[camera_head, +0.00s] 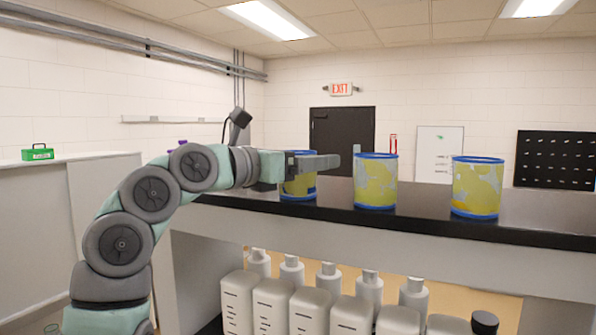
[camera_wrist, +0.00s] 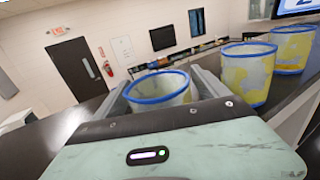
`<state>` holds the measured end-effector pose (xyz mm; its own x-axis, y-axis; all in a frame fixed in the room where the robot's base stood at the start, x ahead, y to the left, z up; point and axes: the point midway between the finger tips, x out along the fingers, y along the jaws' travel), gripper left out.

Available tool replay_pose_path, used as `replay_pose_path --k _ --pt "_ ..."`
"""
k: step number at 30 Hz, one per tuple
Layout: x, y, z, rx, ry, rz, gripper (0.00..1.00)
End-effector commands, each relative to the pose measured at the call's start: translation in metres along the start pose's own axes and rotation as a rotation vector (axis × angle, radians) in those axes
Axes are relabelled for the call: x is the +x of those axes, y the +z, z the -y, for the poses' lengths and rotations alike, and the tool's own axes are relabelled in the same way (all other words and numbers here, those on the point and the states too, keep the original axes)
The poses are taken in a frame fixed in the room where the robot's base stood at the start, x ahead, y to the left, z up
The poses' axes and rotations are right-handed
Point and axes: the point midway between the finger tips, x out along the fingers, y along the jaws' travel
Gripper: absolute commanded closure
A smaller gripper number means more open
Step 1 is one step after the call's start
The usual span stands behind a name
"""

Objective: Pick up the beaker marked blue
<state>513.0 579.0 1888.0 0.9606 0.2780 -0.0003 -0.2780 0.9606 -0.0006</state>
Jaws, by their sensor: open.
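Three yellow, patchy beakers with blue rims and blue bases stand in a row on the dark counter. The left beaker (camera_head: 299,188) is partly hidden behind my gripper (camera_head: 322,162). It also shows in the wrist view (camera_wrist: 160,88), between the two fingers, with its lower part hidden by my gripper. The jaws are open around it, and contact cannot be told. The middle beaker (camera_head: 375,183) and the right beaker (camera_head: 477,188) stand clear of my gripper. All three have blue edges, and no separate marking that says which is the blue one is readable.
The black countertop (camera_head: 420,218) runs across the view, with free room between the beakers. Several white bottles (camera_head: 310,308) stand on the shelf below. A green box (camera_head: 38,153) sits on a cabinet at the far left. A dark door (camera_head: 342,138) is behind.

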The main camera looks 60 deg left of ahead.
Motion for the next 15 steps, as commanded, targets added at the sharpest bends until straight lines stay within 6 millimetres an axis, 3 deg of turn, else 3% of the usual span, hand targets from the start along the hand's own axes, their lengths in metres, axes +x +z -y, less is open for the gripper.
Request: replay_pose_path --k 7,15 --pt "0.0014 -0.0005 0.0005 0.001 -0.001 0.000 0.16" --pt "0.0012 -0.0004 0.0007 0.001 -0.001 0.000 0.38"
